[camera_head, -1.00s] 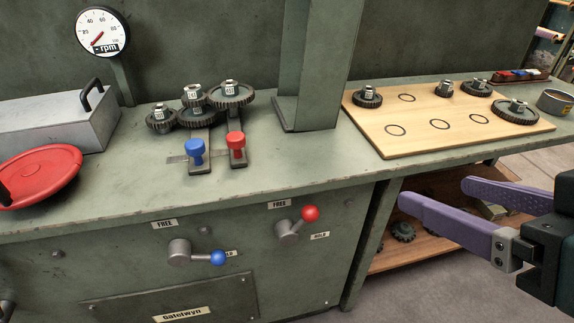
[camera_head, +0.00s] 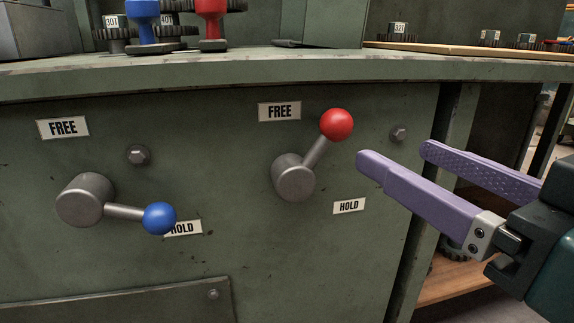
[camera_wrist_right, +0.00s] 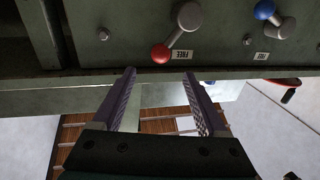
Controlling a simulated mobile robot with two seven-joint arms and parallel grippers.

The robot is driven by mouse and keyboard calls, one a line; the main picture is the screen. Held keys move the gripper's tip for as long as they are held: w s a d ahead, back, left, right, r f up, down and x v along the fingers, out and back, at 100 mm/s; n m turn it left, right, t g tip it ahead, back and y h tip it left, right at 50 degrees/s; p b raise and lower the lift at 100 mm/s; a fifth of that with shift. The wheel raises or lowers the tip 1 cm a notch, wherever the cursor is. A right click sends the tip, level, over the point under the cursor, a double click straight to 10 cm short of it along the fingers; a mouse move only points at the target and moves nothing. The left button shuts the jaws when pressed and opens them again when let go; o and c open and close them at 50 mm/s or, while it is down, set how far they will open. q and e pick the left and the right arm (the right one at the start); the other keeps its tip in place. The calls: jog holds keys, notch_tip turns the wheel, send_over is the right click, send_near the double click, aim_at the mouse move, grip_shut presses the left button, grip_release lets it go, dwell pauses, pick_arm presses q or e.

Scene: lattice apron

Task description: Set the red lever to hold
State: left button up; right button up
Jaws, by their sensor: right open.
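The red lever has a grey hub (camera_head: 294,177) and a red ball (camera_head: 337,125) on the cabinet front. It points up and right, with the ball right of the FREE label (camera_head: 279,111) and above the HOLD label (camera_head: 349,206). My right gripper (camera_head: 392,152) is open and empty, its purple fingers just right of the red ball and apart from it. In the right wrist view, which looks upside down, the red ball (camera_wrist_right: 160,53) appears just beyond the gap between the fingertips (camera_wrist_right: 159,73). My left gripper is not in view.
A blue lever (camera_head: 159,218) at left points right and slightly down, its ball partly covering its own HOLD label. The bench edge (camera_head: 240,72) runs above the levers, with gears and pegs on top. Bolts (camera_head: 398,133) stick out of the panel. An open shelf lies right.

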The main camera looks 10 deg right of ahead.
aim_at(347, 130)
jog(key=b+x, duration=0.2)
jog(key=x, duration=0.6)
jog(key=shift+w+a+f+b, duration=0.1)
jog(key=shift+w+b, duration=0.1)
jog(key=shift+b, duration=0.2)
jog(key=shift+w+a, duration=0.15)
jog(key=shift+w, duration=0.5)
grip_shut()
dwell(0.6)
